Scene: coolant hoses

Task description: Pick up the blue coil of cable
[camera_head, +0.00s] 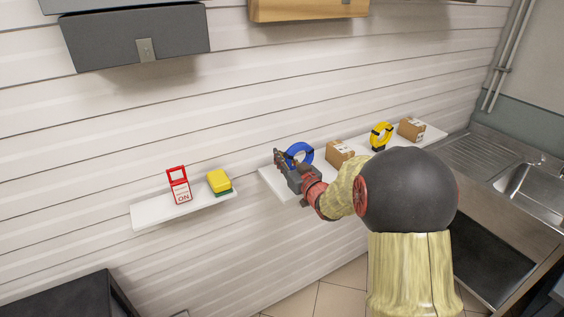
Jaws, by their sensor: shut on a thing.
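The blue coil of cable (301,149) stands upright at the left end of the longer white shelf in the head view. My gripper (281,160) is at the coil's left and near side, with my arm reaching in from the right. The gripper is shut on the coil. The gripper body hides the coil's lower part, so I cannot tell whether the coil touches the shelf.
On the same shelf (354,157) stand a cardboard box (339,152), a yellow coil (381,136) and another box (412,129). A grey cabinet (135,33) hangs above.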

